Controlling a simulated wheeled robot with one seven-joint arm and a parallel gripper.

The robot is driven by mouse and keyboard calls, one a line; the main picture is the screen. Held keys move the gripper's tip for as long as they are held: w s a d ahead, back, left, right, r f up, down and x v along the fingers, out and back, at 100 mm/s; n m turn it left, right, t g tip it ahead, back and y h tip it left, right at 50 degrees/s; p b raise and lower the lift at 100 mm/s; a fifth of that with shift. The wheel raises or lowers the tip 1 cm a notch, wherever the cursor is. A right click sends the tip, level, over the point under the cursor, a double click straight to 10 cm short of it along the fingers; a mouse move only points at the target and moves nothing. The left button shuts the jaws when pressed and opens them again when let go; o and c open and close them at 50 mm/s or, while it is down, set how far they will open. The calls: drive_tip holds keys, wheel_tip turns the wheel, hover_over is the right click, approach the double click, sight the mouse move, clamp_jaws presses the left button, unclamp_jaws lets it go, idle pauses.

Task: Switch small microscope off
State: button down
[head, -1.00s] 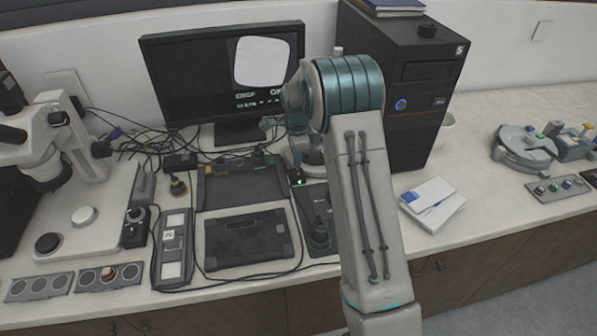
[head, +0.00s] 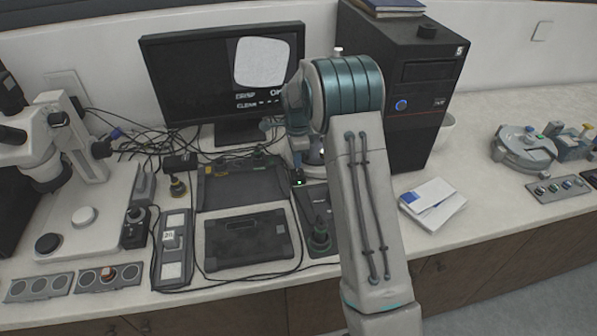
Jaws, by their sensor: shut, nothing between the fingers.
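A dark panel with a knob (head: 320,236) lies in front, partly covered by my arm. My arm rises through the middle of the view and bends over the bench.
A larger white microscope (head: 92,172) stands at the left. The monitor (head: 222,85) is lit. Cables, a dark tablet (head: 248,239) and control boxes crowd the bench. A black computer tower (head: 415,110) stands behind my arm.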

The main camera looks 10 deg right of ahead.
drive_tip(key=shift+f+b, duration=0.65)
drive_tip(key=shift+f, duration=0.3)
idle(1.0)
drive_tip(key=shift+r+p, duration=2)
drive_tip(key=shift+r, duration=1.55)
